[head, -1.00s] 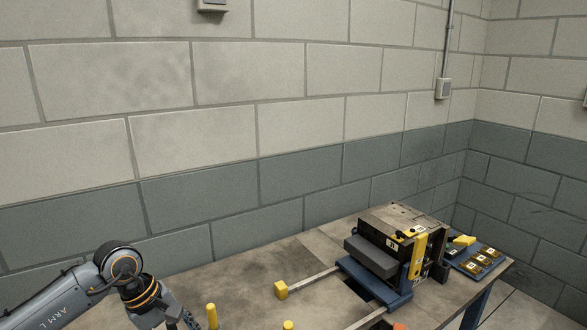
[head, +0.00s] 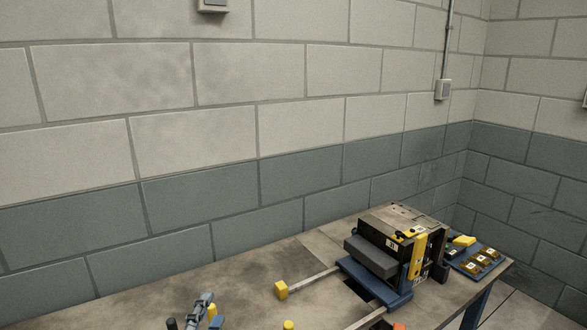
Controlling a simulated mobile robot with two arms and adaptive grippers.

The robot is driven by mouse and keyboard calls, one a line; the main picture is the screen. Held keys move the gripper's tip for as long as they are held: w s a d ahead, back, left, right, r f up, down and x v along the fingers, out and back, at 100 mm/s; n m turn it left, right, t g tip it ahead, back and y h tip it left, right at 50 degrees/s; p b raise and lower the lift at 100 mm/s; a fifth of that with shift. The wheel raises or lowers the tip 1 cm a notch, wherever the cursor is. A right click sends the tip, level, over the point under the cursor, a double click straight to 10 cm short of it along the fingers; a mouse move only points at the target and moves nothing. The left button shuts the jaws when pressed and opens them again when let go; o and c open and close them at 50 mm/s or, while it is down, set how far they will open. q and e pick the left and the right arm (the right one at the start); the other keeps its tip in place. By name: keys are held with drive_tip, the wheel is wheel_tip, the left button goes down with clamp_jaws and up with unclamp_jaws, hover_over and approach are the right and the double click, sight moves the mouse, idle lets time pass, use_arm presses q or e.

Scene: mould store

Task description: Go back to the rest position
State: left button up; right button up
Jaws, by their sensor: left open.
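My left gripper (head: 200,308) shows only in part at the bottom edge of the head view, left of centre, in front of the table. It is open, with nothing seen between its fingers. Most of its arm is below the picture. My right gripper is out of view.
A table (head: 240,280) runs along the block wall. On its right part stand a dark mould block (head: 372,258) with a yellow strap on a blue base (head: 396,298), and a blue tray (head: 462,262) with small numbered pieces. A yellow-capped rail end (head: 281,290) and yellow post (head: 289,325) stand nearer.

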use_arm(q)
drive_tip(key=s+a+f+n+g+y, duration=0.45)
drive_tip(key=s+f+n+g, duration=0.5)
drive_tip(key=f, duration=0.55)
drive_tip(key=s+f+n+g+h, duration=0.1)
drive_tip(key=s+f+n+g, duration=0.25)
drive_tip(key=s, duration=0.45)
drive_tip(key=s+f+n+g+h, duration=0.1)
drive_tip(key=s+f+n+g, duration=0.1)
drive_tip(key=s+f, duration=0.5)
drive_tip(key=s+f+g, duration=0.1)
drive_tip(key=s+f, duration=0.2)
drive_tip(key=f, duration=2)
drive_tip(key=s+a+f+g, duration=0.1)
drive_tip(key=s+a+f, duration=0.2)
drive_tip(key=s+f, duration=1.3)
drive_tip(key=shift+s, duration=0.5)
